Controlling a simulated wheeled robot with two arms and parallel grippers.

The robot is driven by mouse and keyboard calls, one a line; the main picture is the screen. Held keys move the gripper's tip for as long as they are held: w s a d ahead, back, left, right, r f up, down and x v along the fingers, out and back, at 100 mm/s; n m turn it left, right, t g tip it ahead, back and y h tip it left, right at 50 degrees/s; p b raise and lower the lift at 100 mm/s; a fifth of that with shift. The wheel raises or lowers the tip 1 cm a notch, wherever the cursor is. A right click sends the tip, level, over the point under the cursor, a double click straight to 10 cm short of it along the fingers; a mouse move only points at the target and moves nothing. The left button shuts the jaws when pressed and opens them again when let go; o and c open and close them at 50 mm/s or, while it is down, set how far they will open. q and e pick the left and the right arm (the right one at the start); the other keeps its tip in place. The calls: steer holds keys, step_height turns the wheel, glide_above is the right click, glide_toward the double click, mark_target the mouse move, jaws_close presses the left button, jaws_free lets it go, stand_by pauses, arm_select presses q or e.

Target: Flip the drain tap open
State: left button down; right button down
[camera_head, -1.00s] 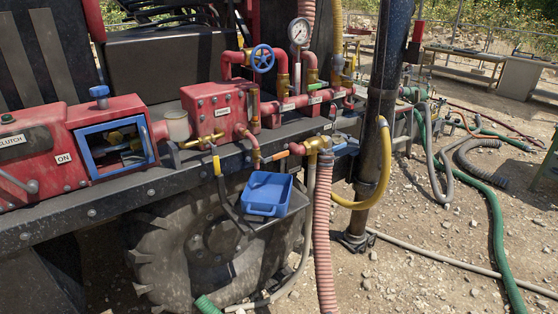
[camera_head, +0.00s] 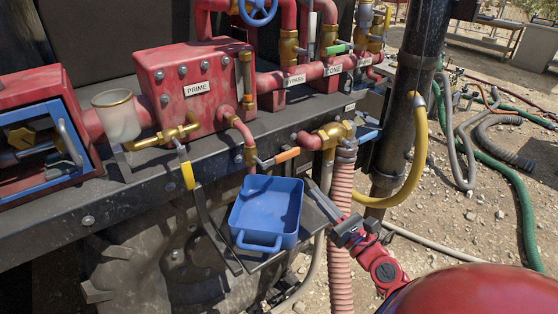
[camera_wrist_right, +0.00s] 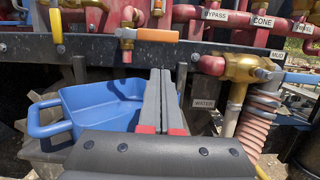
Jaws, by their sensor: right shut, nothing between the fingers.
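A small brass tap (camera_head: 250,157) with an orange lever (camera_head: 287,154) hangs at the end of a thin red pipe, above the blue tub (camera_head: 262,240); I take it for the drain tap. Its lever lies sideways, pointing right. In the right wrist view the brass body (camera_wrist_right: 126,36) and orange lever (camera_wrist_right: 157,34) show near the top. My right gripper (camera_head: 347,228) is shut and empty, right of the tub and below the lever, apart from it. In the wrist view its fingers (camera_wrist_right: 166,76) point up toward the lever. My left gripper is not in view.
The blue tub sits on a dark shelf. A ribbed pink hose (camera_head: 341,195) and brass fitting (camera_head: 334,131) stand right of the tap. A yellow-sleeved lever (camera_head: 187,175) hangs to the left. A black post (camera_head: 408,110) and yellow hose (camera_head: 408,185) are farther right.

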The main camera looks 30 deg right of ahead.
mark_target(281, 158)
steer(key=p+x, duration=0.4)
steer(key=x, duration=0.5)
steer(key=shift+w+r, duration=0.25)
steer(key=shift+w, duration=0.1)
stand_by(0.3)
